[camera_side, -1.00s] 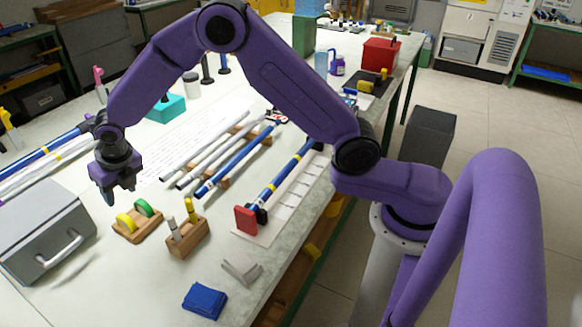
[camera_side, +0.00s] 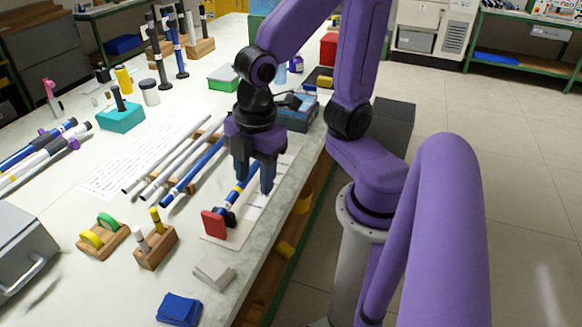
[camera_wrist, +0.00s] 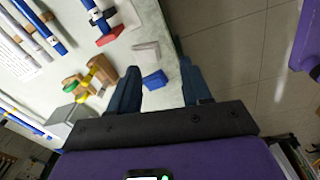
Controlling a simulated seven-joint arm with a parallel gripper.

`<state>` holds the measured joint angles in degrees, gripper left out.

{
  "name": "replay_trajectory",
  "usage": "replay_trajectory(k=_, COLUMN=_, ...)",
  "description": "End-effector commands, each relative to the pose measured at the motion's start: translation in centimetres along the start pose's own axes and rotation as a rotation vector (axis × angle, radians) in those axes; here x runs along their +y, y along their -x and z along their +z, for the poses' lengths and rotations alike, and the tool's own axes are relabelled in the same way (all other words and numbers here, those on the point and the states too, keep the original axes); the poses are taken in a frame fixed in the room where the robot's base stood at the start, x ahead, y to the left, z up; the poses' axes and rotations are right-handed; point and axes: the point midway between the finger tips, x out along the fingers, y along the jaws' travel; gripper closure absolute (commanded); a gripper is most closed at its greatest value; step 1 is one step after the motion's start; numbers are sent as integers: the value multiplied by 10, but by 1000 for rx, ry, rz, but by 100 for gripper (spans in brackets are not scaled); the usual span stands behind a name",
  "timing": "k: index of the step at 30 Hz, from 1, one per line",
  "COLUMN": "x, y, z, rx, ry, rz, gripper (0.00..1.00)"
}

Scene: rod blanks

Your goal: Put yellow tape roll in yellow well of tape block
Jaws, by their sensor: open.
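The tape block (camera_side: 112,246) is a small wooden block at the lower left of the side view. The yellow tape roll (camera_side: 91,239) stands upright in its left part, beside the green tape roll (camera_side: 108,222). How deep the yellow roll sits and its well's marking cannot be made out. In the wrist view the yellow roll (camera_wrist: 70,87) and green roll (camera_wrist: 82,97) show small at the left. My gripper (camera_side: 254,180) is open and empty, pointing down above the blue-and-red tool, well to the right of the tape block. Its fingers (camera_wrist: 160,82) also show in the wrist view.
A wooden marker block (camera_side: 156,252) stands just right of the tape block. A grey case (camera_side: 25,240) is to its left. A blue cloth (camera_side: 179,309) and grey pad (camera_side: 213,272) lie near the front edge. Long rods (camera_side: 168,155) lie on a rack behind.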

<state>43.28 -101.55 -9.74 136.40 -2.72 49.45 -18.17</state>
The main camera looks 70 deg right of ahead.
Motion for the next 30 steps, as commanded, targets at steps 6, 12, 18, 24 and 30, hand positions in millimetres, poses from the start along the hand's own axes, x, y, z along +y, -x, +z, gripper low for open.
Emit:
replay_trajectory(k=6, x=-40, y=2, z=43, rx=-21, ry=-219, rz=-40, gripper=52)
replay_trajectory(k=12, x=-48, y=2, z=52, rx=-30, ry=-270, rz=-48, gripper=52)
replay_trajectory(k=18, x=-48, y=2, z=51, rx=-30, ry=-269, rz=-48, gripper=52)
replay_trajectory(k=24, x=-47, y=2, z=51, rx=-29, ry=-267, rz=-48, gripper=52)
replay_trajectory(k=30, x=-47, y=2, z=51, rx=-29, ry=-267, rz=-47, gripper=52)
